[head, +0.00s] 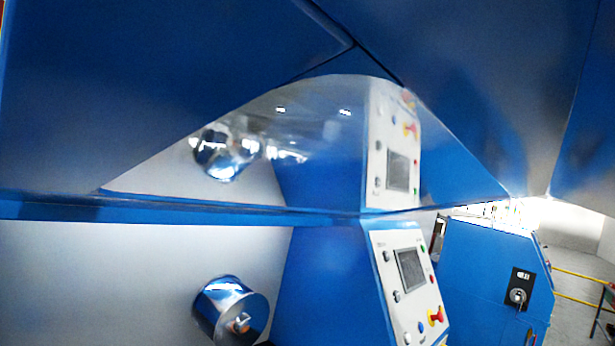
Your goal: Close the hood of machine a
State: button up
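A large blue hood (150,90) fills the top of the head view, very close to the camera. A glossy panel (310,150) set in it mirrors the machine below. The hood's lower edge runs across the picture above the machine, and an open gap shows beneath it. Under it are a pale back wall (120,280), a shiny metal pulley (228,305) and a slanted white control panel (410,285) with a screen, buttons and a red-and-yellow switch. No label tells me which machine this is. My gripper is not in view.
Another blue cabinet (490,275) with a black latch plate (520,290) stands to the right, behind the control panel. Yellow rails (582,278) and pale floor (580,240) show at the far right. Blue surfaces close to the camera also fill the upper right.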

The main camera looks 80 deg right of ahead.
aim_at(91, 91)
jog(key=z, duration=1.35)
jog(key=k, duration=0.7)
jog(key=z, duration=0.6)
